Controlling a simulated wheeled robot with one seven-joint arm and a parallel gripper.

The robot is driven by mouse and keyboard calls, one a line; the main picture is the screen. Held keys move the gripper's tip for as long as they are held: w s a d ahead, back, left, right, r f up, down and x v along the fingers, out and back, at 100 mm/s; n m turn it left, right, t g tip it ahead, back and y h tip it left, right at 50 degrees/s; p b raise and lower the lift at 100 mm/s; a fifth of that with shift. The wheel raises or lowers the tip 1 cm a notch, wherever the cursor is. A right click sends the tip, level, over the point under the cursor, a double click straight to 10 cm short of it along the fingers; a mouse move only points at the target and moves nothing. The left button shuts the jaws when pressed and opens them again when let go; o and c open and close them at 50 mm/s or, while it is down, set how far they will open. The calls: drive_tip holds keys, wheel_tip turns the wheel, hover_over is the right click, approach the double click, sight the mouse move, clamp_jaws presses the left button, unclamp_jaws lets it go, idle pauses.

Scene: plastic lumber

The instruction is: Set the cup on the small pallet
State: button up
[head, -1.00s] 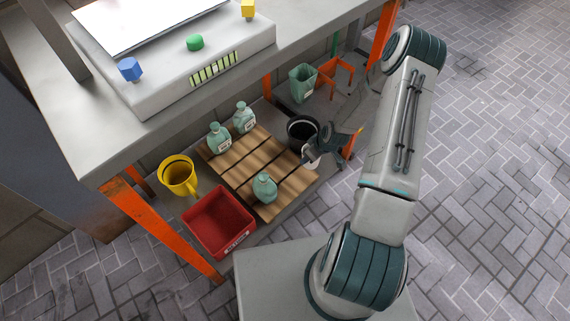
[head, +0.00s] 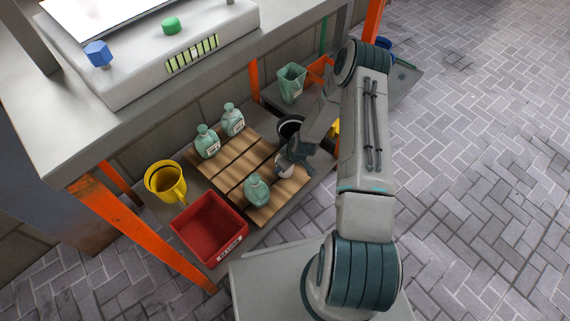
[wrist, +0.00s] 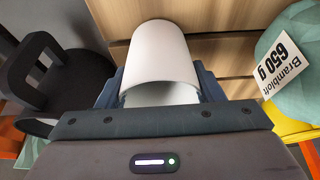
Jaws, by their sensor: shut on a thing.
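The white cup (wrist: 160,50) is between the fingers of my gripper (wrist: 160,92) in the wrist view, with pallet slats behind it. In the head view the cup (head: 284,168) shows as a small white patch beneath my gripper (head: 287,158), over the right part of the small wooden pallet (head: 232,172). My gripper is shut on the cup. Whether the cup touches the slats cannot be told. The gripper hides part of the cup. One green bottle (head: 257,190) stands on the pallet's front part, close to the cup; it also shows in the wrist view (wrist: 296,50).
Two more green bottles (head: 207,142) (head: 232,119) stand along the pallet's back edge. A black pot (head: 289,126) is just behind my gripper. A yellow mug (head: 166,183) and red bin (head: 208,228) are at left. The tabletop (head: 60,135) overhangs the shelf.

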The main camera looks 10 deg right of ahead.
drive_tip(key=shift+f, duration=0.15)
drive_tip(key=o, duration=1.1)
drive_tip(key=shift+r, duration=0.5)
drive_tip(key=p+v, duration=0.4)
drive_tip(key=v, duration=0.7)
drive_tip(key=shift+s+d+r, duration=0.1)
drive_tip(key=shift+s+d, duration=0.1)
drive_tip(key=shift+s, duration=0.1)
